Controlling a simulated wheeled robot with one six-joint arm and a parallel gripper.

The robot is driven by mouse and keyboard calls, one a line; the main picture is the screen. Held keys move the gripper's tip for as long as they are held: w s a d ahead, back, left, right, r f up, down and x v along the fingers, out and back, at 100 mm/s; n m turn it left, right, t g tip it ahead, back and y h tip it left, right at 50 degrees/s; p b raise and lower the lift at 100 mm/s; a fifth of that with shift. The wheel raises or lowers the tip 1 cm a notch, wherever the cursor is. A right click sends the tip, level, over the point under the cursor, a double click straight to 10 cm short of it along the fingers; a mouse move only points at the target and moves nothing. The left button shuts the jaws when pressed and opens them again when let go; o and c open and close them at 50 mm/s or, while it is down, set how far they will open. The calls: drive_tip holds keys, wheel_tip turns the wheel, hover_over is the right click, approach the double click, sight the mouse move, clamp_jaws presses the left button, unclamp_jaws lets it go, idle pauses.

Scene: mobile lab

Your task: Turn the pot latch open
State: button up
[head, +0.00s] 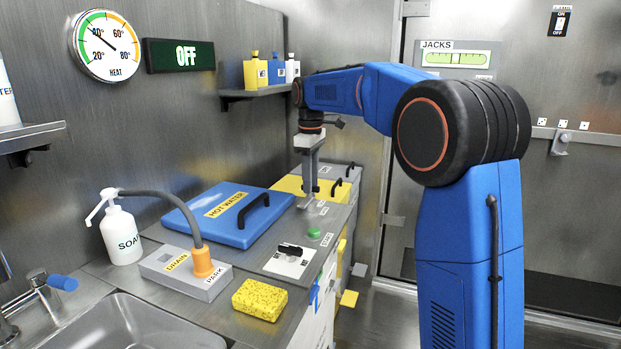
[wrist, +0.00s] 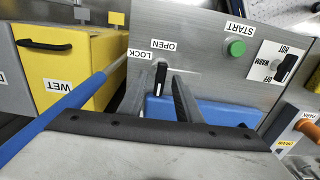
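The pot latch (wrist: 160,76) is a small black handle on the grey metal counter, seen in the wrist view near the OPEN (wrist: 164,45) and LOCK (wrist: 142,54) labels. I cannot tell surely which label it is set to. My gripper (wrist: 163,76) is open, with one grey finger on each side of the latch; I cannot tell whether either touches it. In the head view my gripper (head: 307,204) points down beside the blue HOT WATER lid (head: 202,224) and hides the latch. The lid lies flat and shut.
A green START button (head: 314,233) and a black heat knob (head: 290,249) sit on the counter nearby. A yellow WET bin (wrist: 75,75) is at left in the wrist view. A DRAIN hose block (head: 187,268), soap bottle (head: 121,236) and yellow sponge (head: 260,299) stand nearer. The sign reads OFF (head: 180,56).

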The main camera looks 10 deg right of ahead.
wheel_tip(320, 180, up, 17)
drive_tip(key=shift+r, duration=0.2)
idle(0.5)
drive_tip(key=s+d+f+m+t, duration=0.1)
drive_tip(key=s+d+f+m, duration=0.15)
drive_tip(key=s, duration=0.45)
drive_tip(key=s+d+f+m+t, duration=0.1)
drive_tip(key=s+f, duration=0.2)
drive_tip(key=s, duration=0.5)
drive_tip(key=s+d+f+m, duration=0.1)
drive_tip(key=s+f+m, duration=0.15)
drive_tip(key=s, duration=0.45)
drive_tip(key=s+d+f+m+t, duration=0.2)
drive_tip(key=s+f+m, duration=0.3)
drive_tip(key=s+f, duration=1.6)
wheel_tip(320, 180, down, 2)
drive_tip(key=shift+s+d+f+t, duration=0.1)
drive_tip(key=shift+s+d+t, duration=0.2)
drive_tip(key=shift+d+t, duration=0.1)
drive_tip(key=shift+a+r, duration=0.1)
drive_tip(key=shift+r, duration=0.1)
